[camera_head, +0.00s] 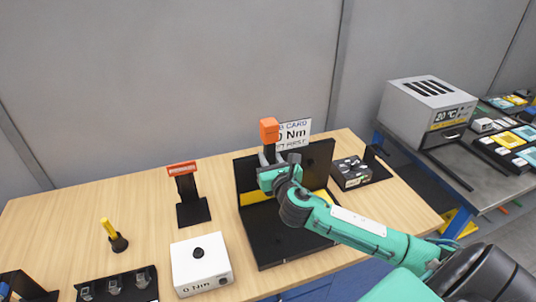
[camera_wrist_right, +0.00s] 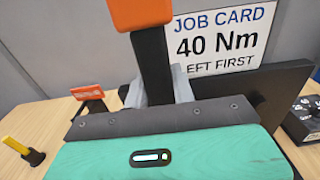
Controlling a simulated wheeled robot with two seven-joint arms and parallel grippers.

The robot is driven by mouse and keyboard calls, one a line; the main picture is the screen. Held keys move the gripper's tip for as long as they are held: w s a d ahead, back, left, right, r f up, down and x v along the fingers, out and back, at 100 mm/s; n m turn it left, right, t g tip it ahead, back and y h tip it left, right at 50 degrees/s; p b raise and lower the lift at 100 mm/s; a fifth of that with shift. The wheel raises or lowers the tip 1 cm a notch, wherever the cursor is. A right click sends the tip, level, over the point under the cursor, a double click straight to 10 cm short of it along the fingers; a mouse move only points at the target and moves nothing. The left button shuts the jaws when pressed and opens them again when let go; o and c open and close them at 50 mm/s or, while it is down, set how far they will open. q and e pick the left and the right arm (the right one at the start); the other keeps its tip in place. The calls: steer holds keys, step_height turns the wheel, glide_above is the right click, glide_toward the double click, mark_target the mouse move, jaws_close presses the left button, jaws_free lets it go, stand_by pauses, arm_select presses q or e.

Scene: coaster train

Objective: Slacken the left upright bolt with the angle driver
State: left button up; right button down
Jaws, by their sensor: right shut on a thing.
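My right gripper (camera_head: 268,161) is shut on the dark handle of the angle driver. The driver's orange end (camera_head: 269,130) points up, and it also shows at the top of the right wrist view (camera_wrist_right: 140,12). The driver stands about upright in front of the black fixture's upright plate (camera_head: 318,165), near its left part. The left upright bolt and the driver's lower end are hidden behind my gripper and arm, so I cannot tell whether they touch. The job card (camera_wrist_right: 222,38) behind reads 40 Nm, left first. My left gripper is not in view.
A black stand with an orange top (camera_head: 182,169) is left of the fixture. A white box with a knob (camera_head: 200,265), a yellow-handled tool (camera_head: 108,228) and a black tray (camera_head: 138,292) are nearer. A black dial box (camera_head: 351,173) is right. The wooden table between is clear.

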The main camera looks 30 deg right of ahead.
steer(key=shift+v, duration=1.3)
steer(key=shift+r, duration=0.15)
